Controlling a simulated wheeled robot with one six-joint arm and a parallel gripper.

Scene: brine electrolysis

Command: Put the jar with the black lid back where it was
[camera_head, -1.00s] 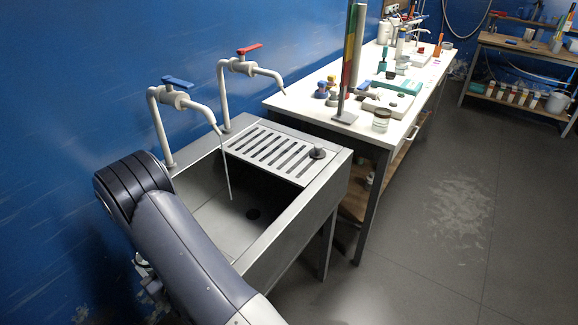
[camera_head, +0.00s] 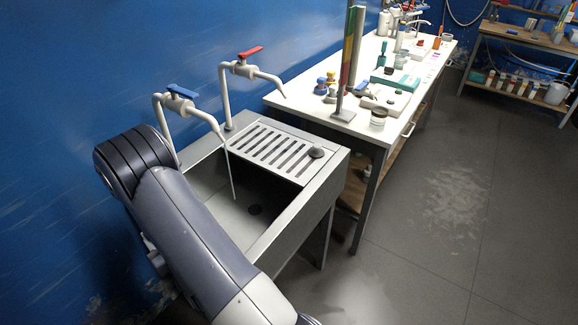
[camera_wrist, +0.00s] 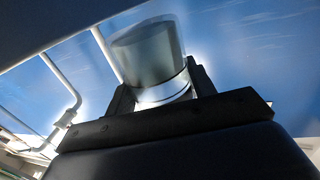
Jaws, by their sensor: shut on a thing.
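In the wrist view my gripper (camera_wrist: 160,92) is shut on a clear cylindrical jar (camera_wrist: 150,52) with a dark grey inside. A pale ring shows near the fingers. I cannot make out a black lid on it. The blue wall is behind it. In the head view my arm reaches forward at the lower left, and my gripper and the held jar are hidden. A small glass jar (camera_head: 378,117) with a dark top stands near the front edge of the white bench (camera_head: 345,117).
A metal sink (camera_head: 300,222) with a slotted drainboard (camera_head: 268,145) stands beside my arm. A thin stream falls from the blue-handled tap (camera_head: 178,98); a red-handled tap (camera_head: 245,66) is behind. A tall coloured post (camera_head: 350,60) stands on the bench. The floor at right is clear.

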